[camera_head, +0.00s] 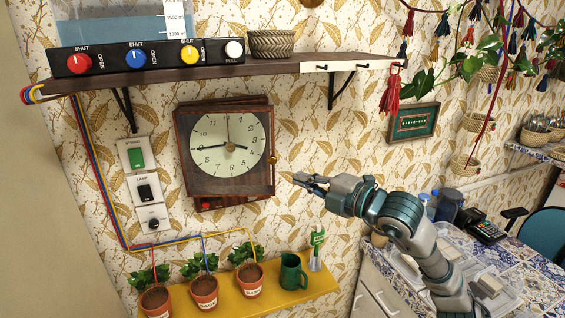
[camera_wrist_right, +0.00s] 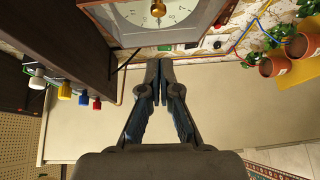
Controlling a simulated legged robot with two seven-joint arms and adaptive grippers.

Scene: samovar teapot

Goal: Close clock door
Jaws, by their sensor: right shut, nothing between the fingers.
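The wall clock (camera_head: 224,150) has a dark wooden frame and a pale round dial. Its door (camera_head: 230,187) carries a brass knob (camera_head: 273,159) on the right edge. The door covers the dial; parts of the case show behind it at the top and bottom, and I cannot tell whether it is fully shut. My right gripper (camera_head: 297,181) is shut and empty, just right of and below the knob, apart from it. In the right wrist view, the gripper (camera_wrist_right: 159,68) points towards the clock (camera_wrist_right: 150,28), with the knob (camera_wrist_right: 158,9) at the top edge. My left gripper is not in view.
A wooden shelf (camera_head: 280,66) with coloured knobs and a basket (camera_head: 270,43) juts out above the clock. Switches (camera_head: 146,187) are left of it. Potted plants (camera_head: 204,290) and a green mug (camera_head: 292,271) stand on a yellow shelf (camera_head: 320,284) below.

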